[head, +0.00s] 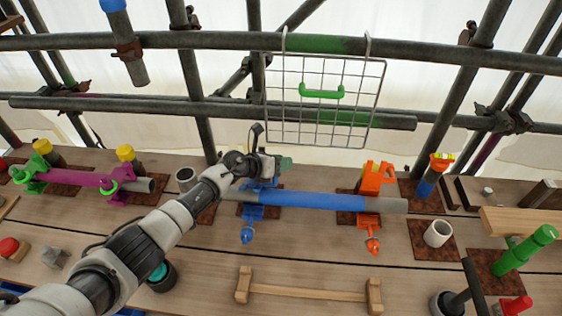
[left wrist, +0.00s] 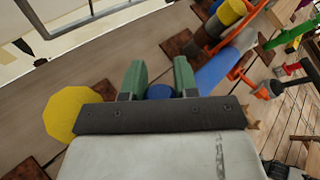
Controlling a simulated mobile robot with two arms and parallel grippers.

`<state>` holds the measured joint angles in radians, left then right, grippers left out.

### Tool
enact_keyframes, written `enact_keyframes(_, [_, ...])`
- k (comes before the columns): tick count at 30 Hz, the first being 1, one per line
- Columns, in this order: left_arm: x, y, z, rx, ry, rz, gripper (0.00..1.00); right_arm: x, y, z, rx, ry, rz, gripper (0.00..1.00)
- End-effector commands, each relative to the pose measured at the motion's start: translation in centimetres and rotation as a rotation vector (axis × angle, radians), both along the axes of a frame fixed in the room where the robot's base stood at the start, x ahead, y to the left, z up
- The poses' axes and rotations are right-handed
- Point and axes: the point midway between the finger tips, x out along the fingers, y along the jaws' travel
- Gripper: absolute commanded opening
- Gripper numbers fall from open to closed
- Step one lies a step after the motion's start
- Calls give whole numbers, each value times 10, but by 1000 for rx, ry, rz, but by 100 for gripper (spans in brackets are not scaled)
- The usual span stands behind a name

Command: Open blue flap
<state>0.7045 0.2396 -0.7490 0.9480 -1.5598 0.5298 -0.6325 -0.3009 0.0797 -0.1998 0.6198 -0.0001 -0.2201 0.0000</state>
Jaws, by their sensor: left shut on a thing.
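A blue clamp (head: 265,196) sits around the left part of a grey pipe with a long blue section (head: 320,200). Its blue bolt (head: 248,232) hangs out at the front. My left gripper (head: 284,163) is at the top of this clamp and covers much of its flap. In the left wrist view, the green fingertips (left wrist: 160,78) are closed about a small blue piece (left wrist: 160,91), which looks like part of the blue flap. How far the flap is raised is hard to tell. My right gripper is not in view.
An orange clamp (head: 376,178) stands on the pipe's right part, its orange bolt (head: 372,243) hanging in front. A wire grid with a green handle (head: 322,92) hangs behind from the scaffold tubes. A wooden rail (head: 309,291) lies in front; a grey cup (head: 438,234) stands right.

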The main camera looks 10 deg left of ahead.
Motion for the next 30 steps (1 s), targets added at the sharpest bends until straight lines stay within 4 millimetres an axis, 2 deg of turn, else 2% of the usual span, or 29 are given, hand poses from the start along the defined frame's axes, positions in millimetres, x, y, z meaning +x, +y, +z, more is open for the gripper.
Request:
enact_keyframes(5, [0, 0, 0, -1, 1, 0, 0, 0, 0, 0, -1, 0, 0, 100])
enact_keyframes(6, [0, 0, -1, -1, 1, 0, 31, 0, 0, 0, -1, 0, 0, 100])
enact_keyframes(11, [0, 0, 0, -1, 1, 0, 55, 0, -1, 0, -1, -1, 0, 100])
enact_keyframes(22, [-2, 4, 2, 1, -1, 1, 55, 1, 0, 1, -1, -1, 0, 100])
enact_keyframes(30, [-24, 32, 16, 4, -3, 1, 55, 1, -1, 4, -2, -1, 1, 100])
